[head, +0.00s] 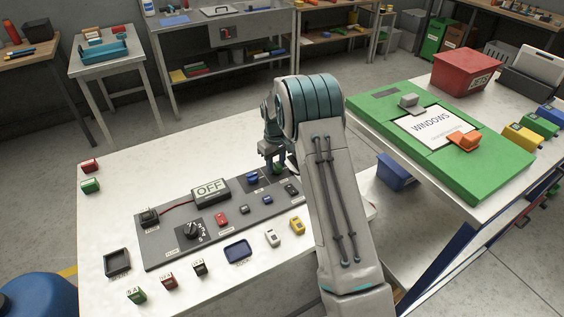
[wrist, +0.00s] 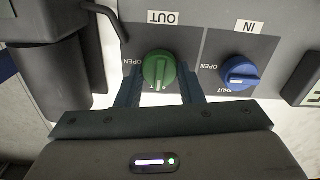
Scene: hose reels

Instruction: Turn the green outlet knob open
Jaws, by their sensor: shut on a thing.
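The green outlet knob (wrist: 159,68) sits under the OUT label (wrist: 163,17) in the wrist view, with an OPEN marking to its left in the picture. My gripper (wrist: 158,88) has one finger on each side of the knob and is shut on it. The fingers and palm hide the lower part of the knob's dial. In the head view my gripper (head: 275,163) reaches down at the back right of the grey panel (head: 165,252), and only a bit of green shows there.
The blue knob (wrist: 239,72) under the IN label is close beside my right-hand finger in the wrist view. A dark cylinder and bent pipe (wrist: 104,12) stand at its left. Several small coloured blocks and an OFF display (head: 210,190) sit on the panel.

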